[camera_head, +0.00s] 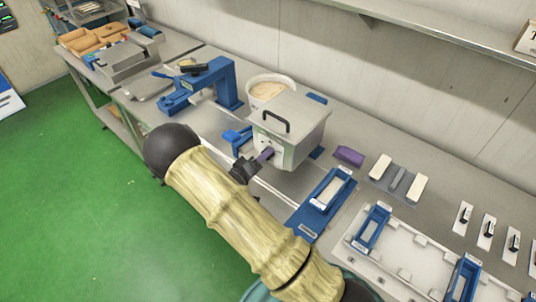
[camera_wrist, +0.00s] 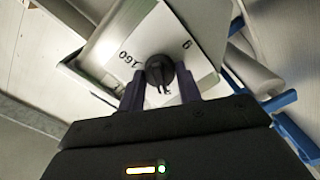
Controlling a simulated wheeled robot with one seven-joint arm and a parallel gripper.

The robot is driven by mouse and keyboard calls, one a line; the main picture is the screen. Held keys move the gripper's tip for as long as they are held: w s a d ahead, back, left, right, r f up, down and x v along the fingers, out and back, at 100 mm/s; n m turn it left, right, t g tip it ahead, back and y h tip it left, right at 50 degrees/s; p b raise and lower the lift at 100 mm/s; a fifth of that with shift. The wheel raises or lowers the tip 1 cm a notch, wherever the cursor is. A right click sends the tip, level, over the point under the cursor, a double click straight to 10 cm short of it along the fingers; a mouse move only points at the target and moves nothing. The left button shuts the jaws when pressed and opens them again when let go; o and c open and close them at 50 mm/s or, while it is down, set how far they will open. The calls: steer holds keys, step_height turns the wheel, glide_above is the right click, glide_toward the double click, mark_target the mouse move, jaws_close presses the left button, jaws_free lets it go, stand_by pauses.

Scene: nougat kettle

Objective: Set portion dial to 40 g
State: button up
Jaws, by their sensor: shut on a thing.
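The portion dial is a round black knob (camera_wrist: 159,69) on a white scale plate (camera_wrist: 188,50) in the wrist view. The plate reads "160" at the upper left and a small mark like "g" at the upper right. A mark below the knob is too small to read. My gripper (camera_wrist: 161,87) is shut on the knob, one purple finger on each side. In the head view my gripper (camera_head: 265,156) is at the front of the white and grey kettle box (camera_head: 303,126), and the knob is hidden. The pointer's exact setting cannot be told.
A blue press (camera_head: 228,88) and a round tub (camera_head: 266,88) stand behind and left of the box. A blue tray (camera_head: 326,198), a purple block (camera_head: 349,156) and pale blocks (camera_head: 381,166) lie to the right. Blue parts flank the box closely.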

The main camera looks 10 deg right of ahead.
steer(key=shift+w+a, duration=0.1)
steer(key=shift+a, duration=0.15)
steer(key=o, duration=1)
steer(key=shift+a, duration=0.1)
steer(key=shift+c, duration=0.2)
steer(key=shift+d, duration=0.2)
steer(key=shift+a, duration=0.1)
steer(key=b+v, duration=0.5)
steer(key=v, duration=1.2)
steer(key=shift+s+b, duration=0.2)
steer(key=shift+b, duration=0.1)
